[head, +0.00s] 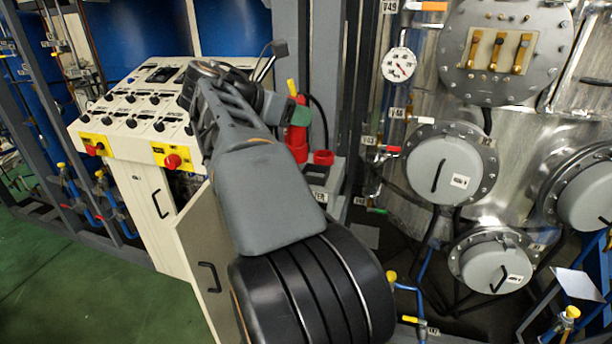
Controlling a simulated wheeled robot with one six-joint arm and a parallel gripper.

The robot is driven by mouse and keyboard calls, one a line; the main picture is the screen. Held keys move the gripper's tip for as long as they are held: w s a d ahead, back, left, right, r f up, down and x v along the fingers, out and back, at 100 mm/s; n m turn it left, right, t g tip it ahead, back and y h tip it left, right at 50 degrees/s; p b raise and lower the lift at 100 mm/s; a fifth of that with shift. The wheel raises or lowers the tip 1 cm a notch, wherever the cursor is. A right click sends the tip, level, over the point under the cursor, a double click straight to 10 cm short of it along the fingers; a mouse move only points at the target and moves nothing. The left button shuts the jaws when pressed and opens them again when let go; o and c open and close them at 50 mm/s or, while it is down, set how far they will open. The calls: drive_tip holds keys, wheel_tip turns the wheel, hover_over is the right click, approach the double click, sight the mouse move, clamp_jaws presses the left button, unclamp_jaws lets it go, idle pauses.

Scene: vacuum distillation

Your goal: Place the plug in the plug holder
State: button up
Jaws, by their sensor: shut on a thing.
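My gripper (287,107) is at the far end of my arm, in the upper middle of the head view, and is largely hidden by my own wrist. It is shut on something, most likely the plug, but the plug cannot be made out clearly. A red body (297,140) with a yellow top shows just beyond and below the gripper. I cannot tell whether it is held or stands behind.
A cream control console (140,120) with knobs and red emergency buttons stands left of my arm. An open cabinet door (205,245) is close beside my arm. A dark cable (323,115) hangs behind the gripper. A steel vessel (415,225) with round hatches fills the right.

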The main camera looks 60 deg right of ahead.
drive_tip(key=shift+s+d+r, duration=0.15)
drive_tip(key=shift+s+d, duration=0.05)
drive_tip(key=shift+s, duration=0.15)
drive_tip(key=w+d+f, duration=0.3)
drive_tip(key=d+f, duration=0.9)
drive_tip(key=d, duration=0.1)
drive_tip(key=shift+w+f, duration=0.25)
drive_tip(key=shift+w, duration=0.15)
drive_tip(key=shift+f, duration=0.15)
drive_tip(key=o, duration=1.1)
drive_tip(key=shift+f, duration=0.1)
